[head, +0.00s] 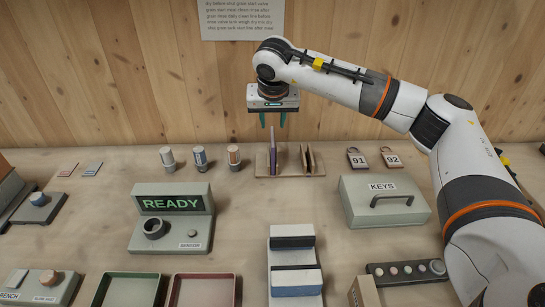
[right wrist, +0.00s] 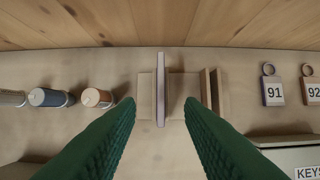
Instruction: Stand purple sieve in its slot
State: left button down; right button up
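The purple sieve (head: 272,150) stands upright, edge-on, at the left part of a wooden rack (head: 263,165) near the back wall. In the right wrist view the sieve (right wrist: 161,90) is a thin upright plate across the rack (right wrist: 146,97). How deep its lower edge sits in a slot is hidden. My right gripper (head: 273,119) is above the sieve, pointing down, with its green fingers apart. The wrist view shows the sieve between and beyond the open fingers (right wrist: 160,108), with clear gaps on both sides. My left gripper is out of view.
Wooden dividers (head: 308,160) stand in the rack's right part. A KEYS box (head: 384,204) and a READY sensor unit (head: 171,218) are nearer.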

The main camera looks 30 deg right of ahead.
aim_at(273, 137)
jog(key=p+x, duration=0.1)
jog(key=x, duration=0.4)
jog(key=shift+w+d+f, duration=0.1)
jog(key=shift+w+f, duration=0.05)
jog(key=shift+f, duration=0.15)
jog(key=p+x, duration=0.1)
jog(key=x, duration=0.3)
jog(key=shift+d+f+p, duration=0.1)
jog(key=shift+f+p, duration=0.05)
jog(key=shift+p, duration=0.15)
jog(key=shift+w+d+f, duration=0.1)
jog(key=shift+w+f, duration=0.15)
jog(key=shift+f, duration=0.1)
jog(key=shift+f, duration=0.2)
grip_shut()
